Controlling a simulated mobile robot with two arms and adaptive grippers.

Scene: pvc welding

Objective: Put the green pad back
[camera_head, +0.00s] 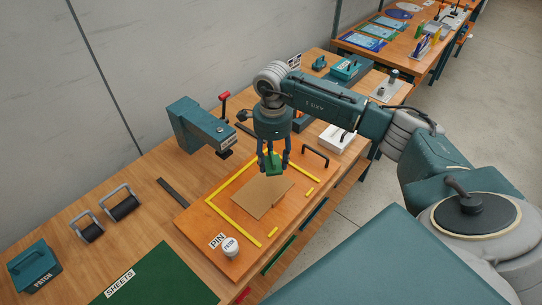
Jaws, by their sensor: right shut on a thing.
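The green pad (273,168) is a small dark green block at the fingertips of my right gripper (273,163). My right gripper comes from above, pointing down, and is shut on the pad. The pad is over the far part of a tan sheet (262,197) that lies on an orange board (200,226) with yellow corner strips. I cannot tell whether the pad touches the sheet. My left gripper is not in view.
A teal press machine (195,125) stands behind the board. A white PIN knob (231,246) is on the board's near corner. Two rollers (122,205), a teal PATCH box (35,268) and a green SHEETS mat (155,277) are at left. A white box (337,138) stands at right.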

